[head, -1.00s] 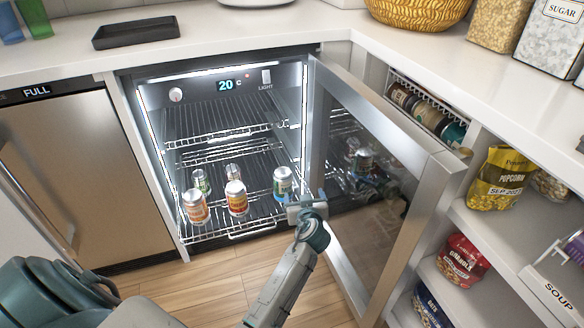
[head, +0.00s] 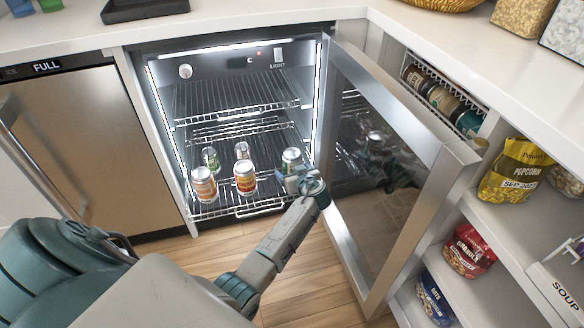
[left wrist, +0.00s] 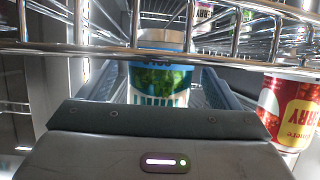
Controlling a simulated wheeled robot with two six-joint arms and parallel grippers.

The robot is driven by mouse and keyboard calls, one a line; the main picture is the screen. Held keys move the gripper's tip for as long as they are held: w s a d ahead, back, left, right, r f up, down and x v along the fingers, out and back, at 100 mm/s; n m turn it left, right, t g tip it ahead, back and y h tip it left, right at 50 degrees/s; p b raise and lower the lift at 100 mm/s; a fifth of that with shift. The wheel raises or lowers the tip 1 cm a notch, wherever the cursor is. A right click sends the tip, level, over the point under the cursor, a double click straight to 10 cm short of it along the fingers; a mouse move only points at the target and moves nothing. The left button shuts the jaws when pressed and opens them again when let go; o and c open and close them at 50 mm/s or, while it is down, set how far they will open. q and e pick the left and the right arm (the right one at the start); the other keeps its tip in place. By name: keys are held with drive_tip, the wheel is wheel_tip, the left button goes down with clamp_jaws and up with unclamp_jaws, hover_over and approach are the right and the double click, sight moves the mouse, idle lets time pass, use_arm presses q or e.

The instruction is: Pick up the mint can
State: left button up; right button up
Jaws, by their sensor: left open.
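The can that looks like the mint one, white and blue with green leaves (head: 291,158), stands upright at the front right of the fridge's lower rack. It also shows in the left wrist view (left wrist: 160,78), straight ahead between the two fingers. My left gripper (head: 294,178) is at the can's front, open, with a finger on each side; whether either touches it I cannot tell. The gripper hides the can's lower part in the head view. In the left wrist view a wire rail crosses in front of the can. My right gripper is not in view.
A red-and-yellow can (head: 244,178) stands left of the mint can, with an orange can (head: 204,185), a green can (head: 210,158) and another can (head: 242,150) beyond. The open glass door (head: 385,170) stands close to the right of my forearm. The upper rack (head: 235,100) is empty.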

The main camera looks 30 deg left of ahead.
use_arm(q)
drive_tip(key=shift+x, duration=0.9)
drive_tip(key=shift+s, duration=0.1)
drive_tip(key=c, duration=1.2)
drive_tip(key=shift+c, duration=0.8)
drive_tip(key=shift+r, duration=0.15)
